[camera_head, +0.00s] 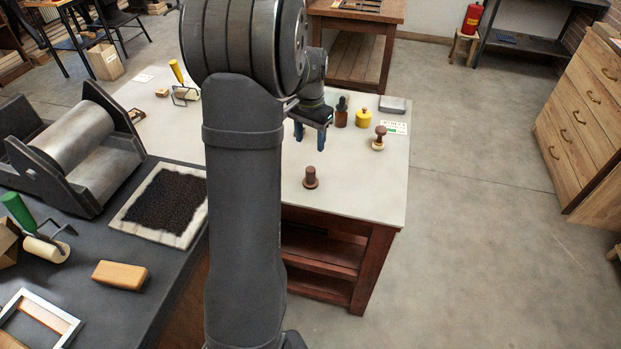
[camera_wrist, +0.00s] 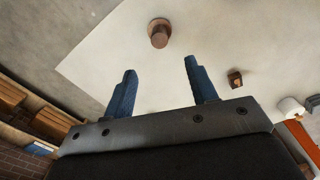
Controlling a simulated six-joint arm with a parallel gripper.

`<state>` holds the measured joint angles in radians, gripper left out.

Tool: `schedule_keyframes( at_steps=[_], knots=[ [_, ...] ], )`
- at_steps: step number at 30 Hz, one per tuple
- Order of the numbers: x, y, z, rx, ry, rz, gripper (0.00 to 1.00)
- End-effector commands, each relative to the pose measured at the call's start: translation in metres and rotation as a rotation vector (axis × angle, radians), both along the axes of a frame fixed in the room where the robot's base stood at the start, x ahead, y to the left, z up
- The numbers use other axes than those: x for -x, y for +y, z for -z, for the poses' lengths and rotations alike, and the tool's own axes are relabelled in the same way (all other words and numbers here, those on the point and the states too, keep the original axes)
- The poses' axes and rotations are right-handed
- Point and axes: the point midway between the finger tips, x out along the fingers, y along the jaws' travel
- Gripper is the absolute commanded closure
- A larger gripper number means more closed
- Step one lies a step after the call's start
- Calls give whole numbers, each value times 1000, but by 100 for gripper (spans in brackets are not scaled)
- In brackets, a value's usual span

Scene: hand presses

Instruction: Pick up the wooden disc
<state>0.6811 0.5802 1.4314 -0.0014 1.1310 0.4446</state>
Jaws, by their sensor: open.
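No plain flat disc stands out on the pale table (camera_head: 385,195). A dark brown wooden piece with a round base and upright cylindrical knob (camera_head: 310,178) stands near its front edge. It also shows at the top of the wrist view (camera_wrist: 160,33). A lighter round wooden piece with a dark knob (camera_head: 379,138) stands near the right edge. I cannot tell which is the disc. My gripper (camera_head: 310,135) is above the table, behind the dark piece, with blue fingers apart. The wrist view shows nothing between the fingertips (camera_wrist: 160,66).
A brown bottle (camera_head: 341,116), a yellow pot (camera_head: 363,118) and a grey tin (camera_head: 392,105) stand right of my gripper. A yellow-handled roller (camera_head: 180,90) and small wooden block (camera_head: 162,93) lie at left. The table is clear around the dark piece.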

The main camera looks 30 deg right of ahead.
Motion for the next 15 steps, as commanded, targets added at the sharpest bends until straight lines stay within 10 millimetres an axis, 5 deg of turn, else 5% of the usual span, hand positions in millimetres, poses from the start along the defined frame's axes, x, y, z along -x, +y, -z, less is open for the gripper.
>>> schedule_keyframes(
  at_steps=[9,15],
  knots=[
    [1,0,68,-2,2,-2,48],
    [1,0,87,-1,0,-2,48]
  ],
)
